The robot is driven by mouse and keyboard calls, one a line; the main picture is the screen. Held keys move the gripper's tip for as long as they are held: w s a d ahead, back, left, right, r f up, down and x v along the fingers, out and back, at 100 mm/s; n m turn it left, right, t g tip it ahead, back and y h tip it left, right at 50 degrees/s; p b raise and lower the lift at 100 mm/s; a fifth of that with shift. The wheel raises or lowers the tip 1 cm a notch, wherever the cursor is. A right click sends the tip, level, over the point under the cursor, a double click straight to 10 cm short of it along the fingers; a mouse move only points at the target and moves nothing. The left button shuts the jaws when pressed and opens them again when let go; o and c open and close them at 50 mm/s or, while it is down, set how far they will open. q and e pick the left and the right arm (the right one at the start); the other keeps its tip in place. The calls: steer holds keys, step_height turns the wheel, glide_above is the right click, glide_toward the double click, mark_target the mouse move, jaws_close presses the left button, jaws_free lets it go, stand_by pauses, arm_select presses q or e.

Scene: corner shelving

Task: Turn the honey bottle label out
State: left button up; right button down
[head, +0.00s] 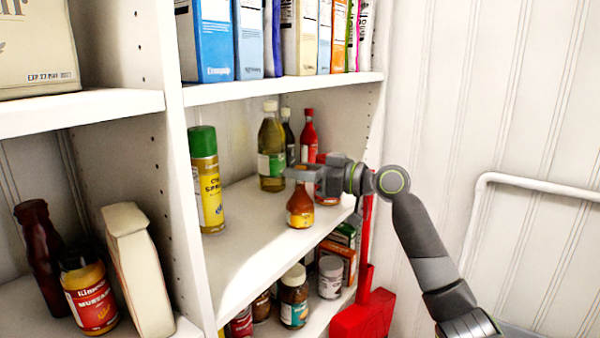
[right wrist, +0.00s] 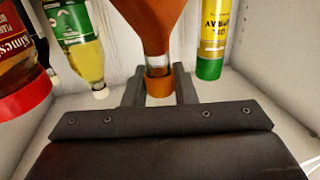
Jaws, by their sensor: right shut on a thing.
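The honey bottle (head: 300,210), a small amber bottle, stands upright on the middle shelf (head: 248,232) near its front edge. My right gripper (head: 302,174) reaches in from the right and is shut on the top of the bottle. In the right wrist view the fingers (right wrist: 160,86) sit on both sides of the orange cap, and the plain orange body (right wrist: 150,22) shows beyond it. A lighter patch shows low on the bottle in the head view, too small to read as a label. My left gripper is not in view.
A yellow spray can (head: 208,190) with a green cap stands to the left. An oil bottle (head: 271,155), a red bottle (head: 308,136) and a red-lidded jar (head: 327,188) stand close behind. Boxes (head: 213,45) fill the shelf above. Bare shelf lies between can and honey.

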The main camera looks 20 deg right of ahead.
steer(key=shift+f, duration=0.1)
steer(key=shift+f+n+g+y+b, duration=0.1)
steer(key=shift+n+g+y+b, duration=0.25)
steer(key=shift+b, duration=0.3)
steer(key=shift+n+g+y+b, duration=0.45)
steer(key=shift+n+g+b, duration=0.1)
steer(key=shift+g+b, duration=0.2)
steer(key=c, duration=1.1)
jaws_free()
steer(key=shift+r, duration=0.2)
steer(key=shift+d, duration=0.1)
